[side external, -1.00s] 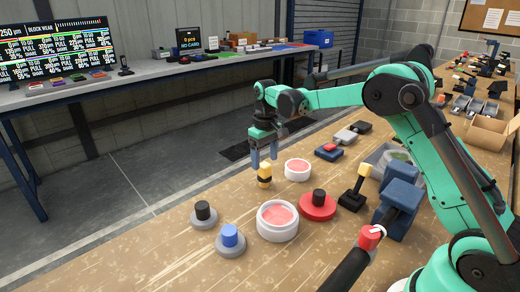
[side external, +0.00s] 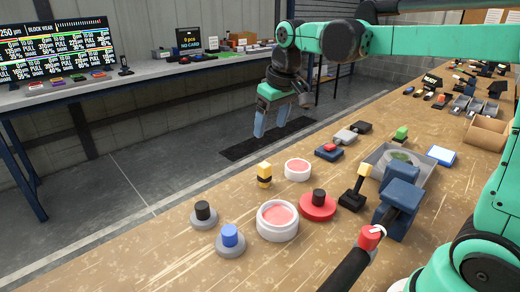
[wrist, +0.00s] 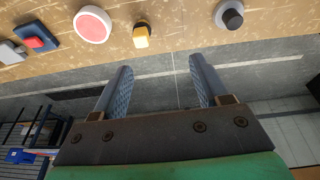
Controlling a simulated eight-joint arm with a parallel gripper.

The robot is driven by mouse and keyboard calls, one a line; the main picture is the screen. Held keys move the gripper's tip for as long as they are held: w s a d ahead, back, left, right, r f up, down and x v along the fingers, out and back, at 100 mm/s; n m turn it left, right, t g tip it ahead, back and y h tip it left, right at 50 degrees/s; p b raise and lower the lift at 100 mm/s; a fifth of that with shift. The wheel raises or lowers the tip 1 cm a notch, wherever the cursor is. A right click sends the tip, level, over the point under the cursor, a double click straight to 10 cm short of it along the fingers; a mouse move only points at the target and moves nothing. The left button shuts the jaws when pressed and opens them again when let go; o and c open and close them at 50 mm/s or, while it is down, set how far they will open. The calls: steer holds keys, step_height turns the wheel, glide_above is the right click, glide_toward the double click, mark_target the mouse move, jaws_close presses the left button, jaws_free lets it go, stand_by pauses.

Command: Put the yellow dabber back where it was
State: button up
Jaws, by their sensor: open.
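The yellow dabber (side external: 264,175), a small yellow block with a dark band, stands upright on the wooden bench near its far edge, left of a white round pot with a pink top (side external: 298,169). It also shows in the wrist view (wrist: 141,36), near the top, beyond my fingertips. My gripper (side external: 271,130) is raised above and past the bench's far edge, over the floor side. In the wrist view my gripper (wrist: 158,70) has its two blue-grey fingers apart with nothing between them. It does not touch the dabber.
A grey base with a black knob (side external: 204,214), a grey base with a blue knob (side external: 230,239), a larger pink-topped pot (side external: 278,221) and a red disc with a black knob (side external: 317,204) stand nearby. Bare wood lies left of the dabber.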

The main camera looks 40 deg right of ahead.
steer(key=s+a+f+t, duration=0.4)
steer(key=s+f, duration=0.1)
steer(key=s, duration=0.5)
steer(key=shift+s+a+f, duration=0.15)
steer(key=shift+s+f, duration=0.1)
steer(key=shift+s, duration=0.15)
